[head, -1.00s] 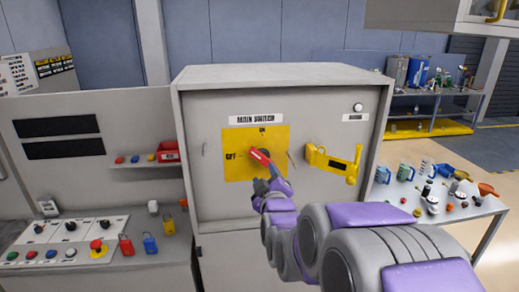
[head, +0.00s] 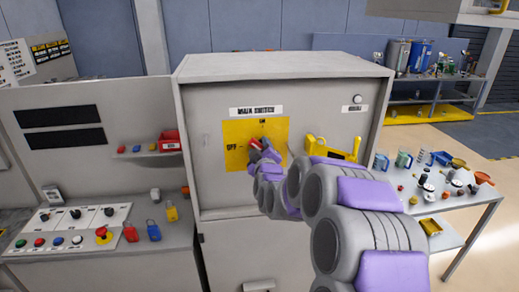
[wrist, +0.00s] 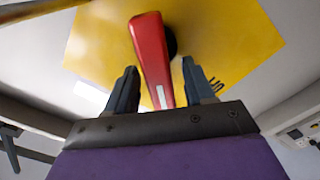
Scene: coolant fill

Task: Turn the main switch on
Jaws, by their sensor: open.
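The main switch is a red handle (head: 255,144) on a yellow plate (head: 237,130), on the front of a grey cabinet. The plate reads ON at the top and OFF at the left. The handle's upper end leans toward the upper left in the head view; my gripper (head: 264,154) hides the rest of it. In the wrist view, the red handle (wrist: 151,55) stands between the two dark, spread fingers of my gripper (wrist: 160,72), with gaps on both sides. A black hub (wrist: 171,42) shows behind the handle.
A yellow hasp-like bracket (head: 325,148) sits on the cabinet, right of the plate, partly behind my arm. A control panel (head: 75,228) with buttons and coloured padlocks is at the left. A table (head: 475,212) with cups and small parts is at the right.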

